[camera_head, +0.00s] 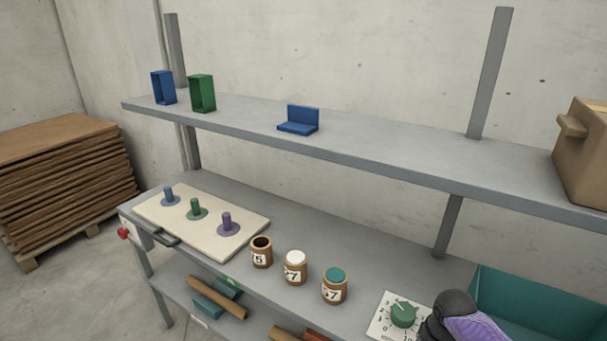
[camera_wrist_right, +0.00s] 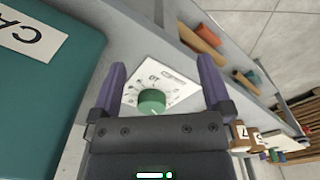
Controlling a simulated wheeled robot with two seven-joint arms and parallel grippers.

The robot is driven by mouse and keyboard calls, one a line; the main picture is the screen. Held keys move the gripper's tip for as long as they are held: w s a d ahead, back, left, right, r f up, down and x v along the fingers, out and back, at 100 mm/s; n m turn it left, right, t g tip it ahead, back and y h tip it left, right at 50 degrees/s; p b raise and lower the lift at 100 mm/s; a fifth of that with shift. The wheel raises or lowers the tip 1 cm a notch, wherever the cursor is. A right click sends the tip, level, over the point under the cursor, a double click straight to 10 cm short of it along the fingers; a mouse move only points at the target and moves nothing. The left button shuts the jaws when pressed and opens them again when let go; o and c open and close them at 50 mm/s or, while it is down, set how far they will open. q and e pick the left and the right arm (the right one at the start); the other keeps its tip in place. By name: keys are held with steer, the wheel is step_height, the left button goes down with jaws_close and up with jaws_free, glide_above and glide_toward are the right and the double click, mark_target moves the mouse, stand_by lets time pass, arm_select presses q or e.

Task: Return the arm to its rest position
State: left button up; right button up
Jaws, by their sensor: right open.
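My right gripper (camera_wrist_right: 162,80) is open, its two purple fingers spread with nothing between their tips. A green dial knob (camera_wrist_right: 151,101) on a white numbered plate (camera_wrist_right: 175,88) shows beyond and between the fingers, and it looks apart from them. In the head view the knob (camera_head: 403,314) and its plate (camera_head: 384,322) are on the lower shelf. My right arm's dark and purple end (camera_head: 462,318) is just right of the knob, at the bottom edge. My left gripper is not in view.
A teal bin (camera_head: 545,295) stands right of the knob. Three labelled jars (camera_head: 296,268) and a pegged board (camera_head: 240,243) line the lower shelf. The upper shelf (camera_head: 390,148) holds small blue and green holders and a cardboard box (camera_head: 585,155).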

steer(key=s+a+f+b, duration=0.2)
steer(key=s+f, duration=1.6)
steer(key=f, duration=0.2)
steer(key=s+a+f, duration=0.2)
steer(key=s+f, duration=0.1)
steer(key=s, duration=0.7)
steer(key=s+a+f+b, duration=0.1)
steer(key=s+a+f, duration=0.1)
steer(key=s, duration=0.8)
steer(key=shift+s+f, duration=0.15)
steer(key=shift+f, duration=0.5)
steer(key=shift+a, duration=0.1)
